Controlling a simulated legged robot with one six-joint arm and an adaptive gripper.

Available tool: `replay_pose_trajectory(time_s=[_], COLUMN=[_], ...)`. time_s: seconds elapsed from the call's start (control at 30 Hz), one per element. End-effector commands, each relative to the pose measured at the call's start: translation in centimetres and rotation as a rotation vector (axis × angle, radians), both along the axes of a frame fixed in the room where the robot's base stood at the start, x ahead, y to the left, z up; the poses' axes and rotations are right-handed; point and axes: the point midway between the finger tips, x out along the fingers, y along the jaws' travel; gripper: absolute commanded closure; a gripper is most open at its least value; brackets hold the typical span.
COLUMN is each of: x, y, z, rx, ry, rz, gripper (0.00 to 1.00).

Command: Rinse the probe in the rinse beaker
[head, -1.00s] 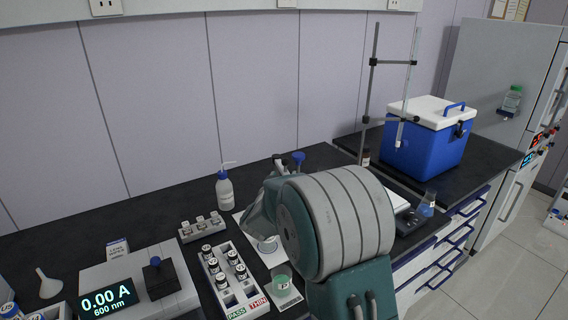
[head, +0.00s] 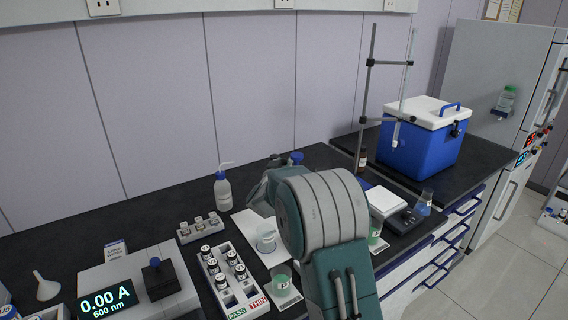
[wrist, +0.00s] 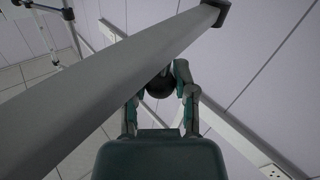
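My gripper (wrist: 165,82) shows in the wrist view with its fingers closed about a dark rounded piece (wrist: 160,84), which looks like the head of the probe. The rest of the probe is hidden. In the head view, my arm hides most of the gripper. A clear beaker (head: 266,242), perhaps the rinse beaker, stands on a white mat (head: 250,222) just left of my arm. A labelled beaker with green contents (head: 281,282) stands in front of it. I cannot tell how far the probe is from either beaker.
A wash bottle (head: 222,192) stands behind the vial rack (head: 226,275). Right of my arm are another green beaker (head: 375,234), a white-topped device (head: 384,202), a flask (head: 424,204), a stand (head: 365,95) and a blue cooler (head: 415,148). A grey bar (wrist: 100,70) crosses the wrist view.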

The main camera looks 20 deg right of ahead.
Motion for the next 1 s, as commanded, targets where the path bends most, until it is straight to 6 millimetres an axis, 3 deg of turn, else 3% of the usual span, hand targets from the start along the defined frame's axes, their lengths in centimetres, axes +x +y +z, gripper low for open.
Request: replay_pose_trajectory(time_s=[0.37,1.0], x=[0.3,1.2], y=[0.4,3.9], z=[0.0,0.1], rx=[-0.002,-0.002], ry=[-0.004,-0.004], rz=[-0.026,-0.412], gripper=[1.00,1.00])
